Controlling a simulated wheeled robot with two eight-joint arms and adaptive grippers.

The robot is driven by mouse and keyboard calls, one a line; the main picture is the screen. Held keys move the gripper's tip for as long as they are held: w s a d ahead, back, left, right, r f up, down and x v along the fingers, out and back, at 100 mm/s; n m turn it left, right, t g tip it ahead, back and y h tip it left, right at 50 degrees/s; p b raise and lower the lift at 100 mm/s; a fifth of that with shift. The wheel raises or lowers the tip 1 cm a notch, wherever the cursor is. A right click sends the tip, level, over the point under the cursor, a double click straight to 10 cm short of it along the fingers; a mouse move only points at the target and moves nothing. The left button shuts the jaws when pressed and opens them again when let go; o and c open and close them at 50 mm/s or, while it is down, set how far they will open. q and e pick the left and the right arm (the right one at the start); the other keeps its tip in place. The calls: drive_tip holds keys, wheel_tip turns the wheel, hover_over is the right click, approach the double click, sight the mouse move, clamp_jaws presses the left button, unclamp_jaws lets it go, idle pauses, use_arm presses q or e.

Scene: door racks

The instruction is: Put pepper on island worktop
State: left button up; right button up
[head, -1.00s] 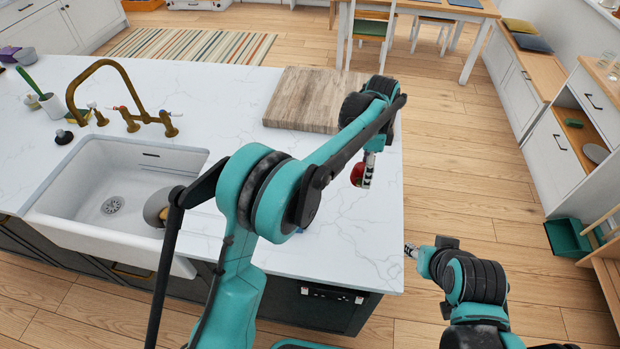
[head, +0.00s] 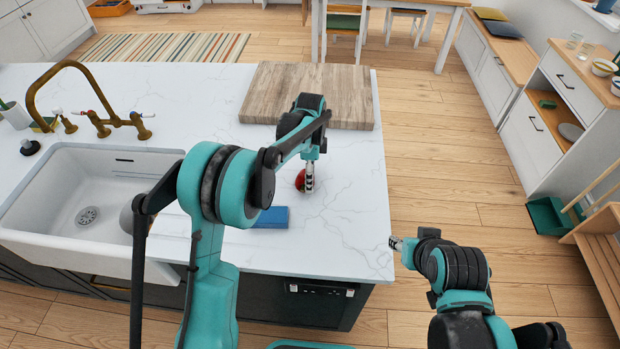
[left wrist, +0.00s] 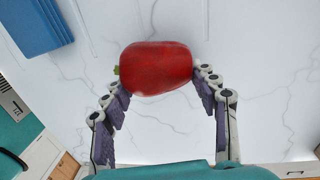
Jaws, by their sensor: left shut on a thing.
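The red pepper (head: 299,180) is at my left gripper (head: 308,178), over the white marble island worktop (head: 345,220). In the left wrist view the pepper (left wrist: 156,68) lies on its side between the fingertips of my left gripper (left wrist: 158,78), which is shut on it. The marble shows close behind it; I cannot tell whether the pepper touches the worktop. Part of the pepper is hidden behind the fingers in the head view. My right gripper (head: 397,243) is off the worktop's right edge, above the floor; its fingers are too small to read.
A blue block (head: 271,217) lies on the worktop near the pepper and shows in the left wrist view (left wrist: 30,26). A wooden board (head: 345,98) lies behind. The sink (head: 95,200) and brass tap (head: 85,95) are at left. The worktop's front right area is clear.

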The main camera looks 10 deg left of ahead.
use_arm(q)
drive_tip(key=shift+r, duration=0.1)
drive_tip(key=o, duration=1.1)
drive_tip(key=shift+o, duration=0.2)
